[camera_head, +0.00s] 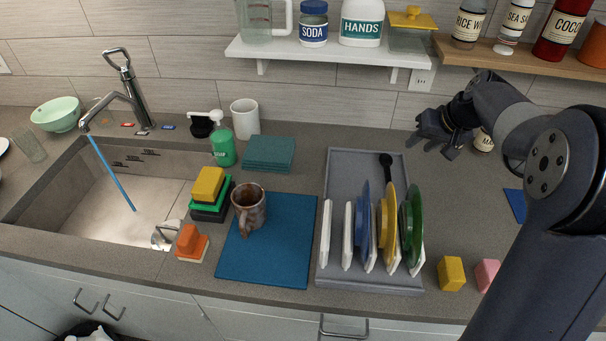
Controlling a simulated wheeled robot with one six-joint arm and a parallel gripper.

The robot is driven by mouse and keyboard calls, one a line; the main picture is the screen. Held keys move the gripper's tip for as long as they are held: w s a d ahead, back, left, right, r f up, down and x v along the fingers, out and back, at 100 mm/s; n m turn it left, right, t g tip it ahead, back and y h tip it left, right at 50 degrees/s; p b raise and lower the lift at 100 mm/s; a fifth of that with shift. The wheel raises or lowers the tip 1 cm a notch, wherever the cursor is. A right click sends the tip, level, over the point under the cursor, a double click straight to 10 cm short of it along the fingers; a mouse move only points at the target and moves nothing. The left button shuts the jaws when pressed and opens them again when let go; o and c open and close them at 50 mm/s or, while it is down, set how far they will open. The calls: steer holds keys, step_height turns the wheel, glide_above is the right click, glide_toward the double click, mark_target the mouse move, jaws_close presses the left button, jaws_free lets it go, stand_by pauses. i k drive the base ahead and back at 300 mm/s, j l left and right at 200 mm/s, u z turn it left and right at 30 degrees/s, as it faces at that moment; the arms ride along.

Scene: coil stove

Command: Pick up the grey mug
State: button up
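A brown-grey mottled mug (257,207) stands upright on the blue mat (263,265), near the mat's upper left corner. Its handle faces the front, toward the lower left. No plain grey mug is clear in view. A white, slightly greyish cup (245,118) stands at the back by the wall.
A grey dish rack (345,168) with blue, yellow and green plates stands right of the mat. Stacked sponges (209,186) sit close to the mottled mug's left. The sink (100,200), with running water, is at the left. A white shelf (330,52) hangs above the counter.

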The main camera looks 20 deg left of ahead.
mark_target(248, 199)
steer(key=u, duration=1.6)
